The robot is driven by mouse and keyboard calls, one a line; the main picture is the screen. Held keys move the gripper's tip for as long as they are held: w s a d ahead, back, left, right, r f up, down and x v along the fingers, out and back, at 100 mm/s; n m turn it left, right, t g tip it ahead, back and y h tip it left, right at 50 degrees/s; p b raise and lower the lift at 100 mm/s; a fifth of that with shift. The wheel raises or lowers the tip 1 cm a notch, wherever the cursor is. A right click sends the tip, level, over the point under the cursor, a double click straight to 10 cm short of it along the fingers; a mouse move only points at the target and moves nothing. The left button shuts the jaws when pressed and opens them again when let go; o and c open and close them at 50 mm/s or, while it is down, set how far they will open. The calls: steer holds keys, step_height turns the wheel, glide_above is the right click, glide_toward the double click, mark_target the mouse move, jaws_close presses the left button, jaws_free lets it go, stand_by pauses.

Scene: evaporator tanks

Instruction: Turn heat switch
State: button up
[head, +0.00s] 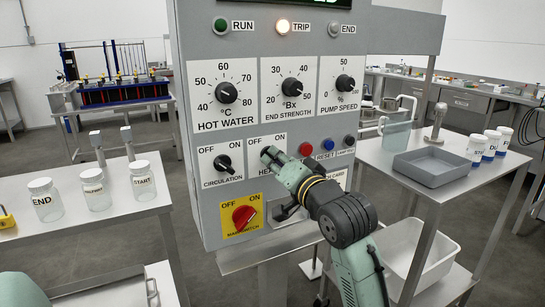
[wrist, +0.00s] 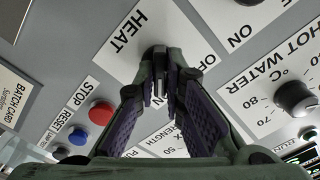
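The heat switch (wrist: 156,55) is a black knob on a white plate marked HEAT, OFF and ON, near the top middle of the wrist view. In the head view my arm hides this knob, and only part of its label plate (head: 268,142) shows. My gripper (wrist: 160,75) points straight at the panel, with its two purple-padded fingers apart. The fingertips are on either side of the knob, close to it. Whether either tip touches it I cannot tell. My gripper also shows in the head view (head: 268,156) at the panel.
The circulation knob (head: 224,162) is left of the heat plate, and the red main switch (head: 243,218) is below. Red stop (head: 306,148) and blue reset (head: 328,144) buttons sit close on the right. Side tables hold jars (head: 143,183) and a grey tray (head: 433,165).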

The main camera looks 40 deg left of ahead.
jaws_close()
steer(key=shift+n, duration=0.3)
steer(key=shift+n+b, duration=0.35)
steer(key=shift+n, duration=0.45)
